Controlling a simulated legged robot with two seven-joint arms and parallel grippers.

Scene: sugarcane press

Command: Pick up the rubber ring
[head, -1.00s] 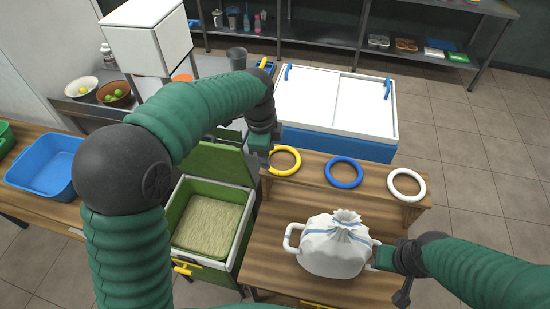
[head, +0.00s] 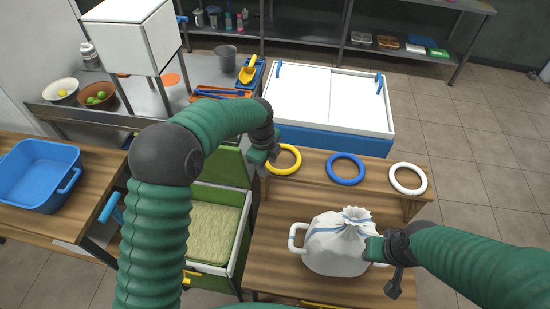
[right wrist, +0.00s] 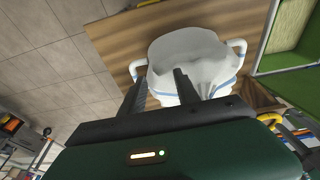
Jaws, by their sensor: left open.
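The yellow ring (head: 297,165) lies flat at the left end of a raised wooden shelf. A blue ring (head: 346,183) and a white ring (head: 408,192) lie to its right. My left gripper (head: 264,164) is open beside the left edge of the yellow ring; whether it touches the ring I cannot tell. My right gripper (head: 372,250) is at the right side of a white tied sack (head: 335,247). In the right wrist view its two fingers (right wrist: 160,90) are apart, with the sack (right wrist: 190,50) beyond them.
A green bin (head: 240,245) of pale fibre stands left of the wooden table, under my left arm. A white-lidded blue chest (head: 330,105) is behind the rings. A blue tub (head: 40,180) sits on the left bench. Open floor lies to the right.

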